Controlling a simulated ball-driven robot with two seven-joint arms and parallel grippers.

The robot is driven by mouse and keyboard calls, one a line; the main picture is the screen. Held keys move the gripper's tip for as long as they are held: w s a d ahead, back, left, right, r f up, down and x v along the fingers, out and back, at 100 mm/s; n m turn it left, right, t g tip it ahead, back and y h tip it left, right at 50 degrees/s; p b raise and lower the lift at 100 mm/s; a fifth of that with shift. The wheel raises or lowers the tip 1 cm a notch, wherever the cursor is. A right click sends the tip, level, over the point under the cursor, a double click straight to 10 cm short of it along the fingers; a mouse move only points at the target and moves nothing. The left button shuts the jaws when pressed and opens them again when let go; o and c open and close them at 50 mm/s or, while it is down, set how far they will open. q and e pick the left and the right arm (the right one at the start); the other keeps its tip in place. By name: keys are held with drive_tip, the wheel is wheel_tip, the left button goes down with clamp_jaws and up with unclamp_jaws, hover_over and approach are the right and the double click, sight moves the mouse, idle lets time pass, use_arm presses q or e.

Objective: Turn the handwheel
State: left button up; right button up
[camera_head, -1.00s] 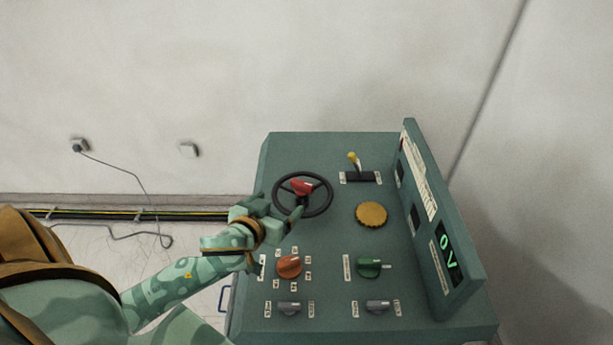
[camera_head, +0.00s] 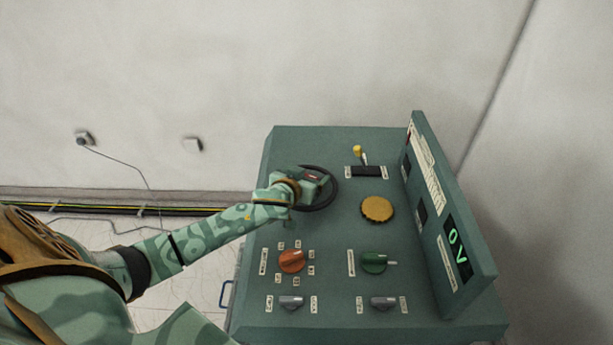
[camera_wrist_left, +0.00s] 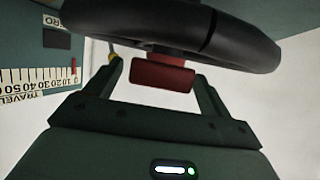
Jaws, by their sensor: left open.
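The handwheel is a black ring (camera_head: 333,194) on the top left of the green console, and it fills the top of the left wrist view (camera_wrist_left: 240,42). Its red hub (camera_wrist_left: 162,73) shows in the wrist view below the rim. My left gripper (camera_head: 318,184) is over the wheel and hides its hub and near-left rim in the head view. In the wrist view the two fingers of the left gripper (camera_wrist_left: 158,78) stand apart on either side of the red hub. I cannot tell whether they touch it. My right gripper is out of view.
The console (camera_head: 320,145) carries a yellow-tipped lever (camera_head: 359,155), a yellow round button (camera_head: 377,209), an orange knob (camera_head: 292,261), a green knob (camera_head: 373,262) and two grey switches. An upright panel (camera_head: 450,225) with a display reading 0V bounds the right side. A wall stands behind.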

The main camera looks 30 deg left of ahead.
use_arm(q)
drive_tip(key=c, duration=1.4)
drive_tip(key=shift+d+r+n+y, duration=0.1)
drive_tip(key=shift+n+y, duration=0.5)
drive_tip(key=shift+n+g+y, duration=0.3)
drive_tip(key=shift+n+y, duration=0.5)
drive_tip(key=shift+y, duration=0.2)
drive_tip(key=o, duration=1.4)
drive_tip(key=shift+s, duration=0.15)
